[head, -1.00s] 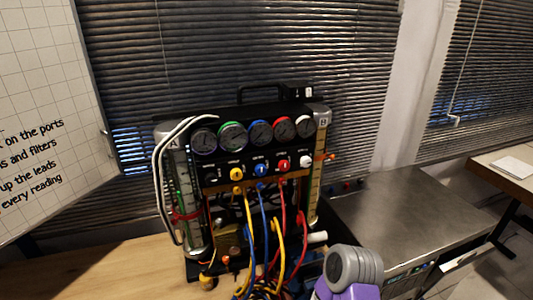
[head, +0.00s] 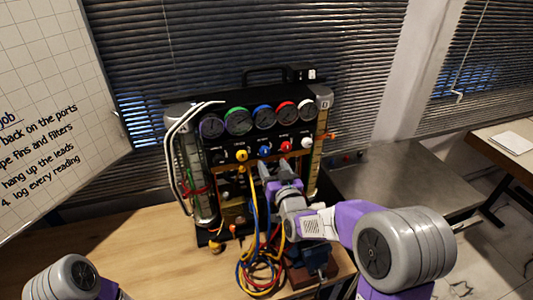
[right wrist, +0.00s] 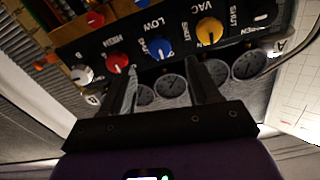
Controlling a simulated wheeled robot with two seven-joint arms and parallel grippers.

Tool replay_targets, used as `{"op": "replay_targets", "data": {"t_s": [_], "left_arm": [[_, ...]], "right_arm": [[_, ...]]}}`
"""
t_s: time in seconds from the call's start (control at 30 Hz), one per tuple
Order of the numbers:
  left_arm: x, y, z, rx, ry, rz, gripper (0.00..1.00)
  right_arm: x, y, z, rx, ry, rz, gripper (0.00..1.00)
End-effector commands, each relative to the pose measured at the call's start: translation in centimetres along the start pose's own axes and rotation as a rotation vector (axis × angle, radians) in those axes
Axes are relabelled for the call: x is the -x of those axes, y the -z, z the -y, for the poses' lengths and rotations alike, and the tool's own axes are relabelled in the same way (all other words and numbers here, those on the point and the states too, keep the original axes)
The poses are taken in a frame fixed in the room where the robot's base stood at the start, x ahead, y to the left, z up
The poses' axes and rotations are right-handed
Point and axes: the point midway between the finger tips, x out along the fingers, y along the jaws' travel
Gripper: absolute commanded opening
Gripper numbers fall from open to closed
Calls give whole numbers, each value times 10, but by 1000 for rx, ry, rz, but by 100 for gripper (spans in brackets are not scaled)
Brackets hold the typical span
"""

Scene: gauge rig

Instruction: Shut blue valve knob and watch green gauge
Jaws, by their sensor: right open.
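The blue valve knob (head: 264,152) sits in the row of knobs on the black rig panel, between the yellow and red knobs. The green-rimmed gauge (head: 237,121) is second from the left in the gauge row above; its needle is too small to read. My right gripper (head: 274,170) is open in front of the panel, just below the blue knob. In the right wrist view the blue knob (right wrist: 159,47) shows beyond and between the open fingertips (right wrist: 165,72), with no contact visible. My left arm shows at the lower left; its gripper is out of view.
The yellow knob (head: 242,155) and red knob (head: 285,146) flank the blue one closely. Yellow, blue and red leads (head: 256,270) hang in a tangle below the panel. A metal-topped bench (head: 400,185) stands at right; the wooden table (head: 150,240) is clear at left.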

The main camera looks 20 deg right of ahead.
Motion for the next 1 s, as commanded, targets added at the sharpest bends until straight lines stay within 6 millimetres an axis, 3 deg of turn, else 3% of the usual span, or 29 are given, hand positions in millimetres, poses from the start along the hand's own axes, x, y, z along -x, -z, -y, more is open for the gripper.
{"op": "replay_targets", "data": {"t_s": [0.4, 0.83, 1.0], "left_arm": [[12, 0, -5, 0, 0, 0, 43], [13, 0, -5, 0, 0, 0, 43], [13, 0, -5, 0, 0, 0, 43]], "right_arm": [[-57, -2, 0, 2, 0, 6, 61], [-67, -3, 0, -1, 0, 7, 61], [-67, -3, 0, -1, 0, 7, 37]]}}
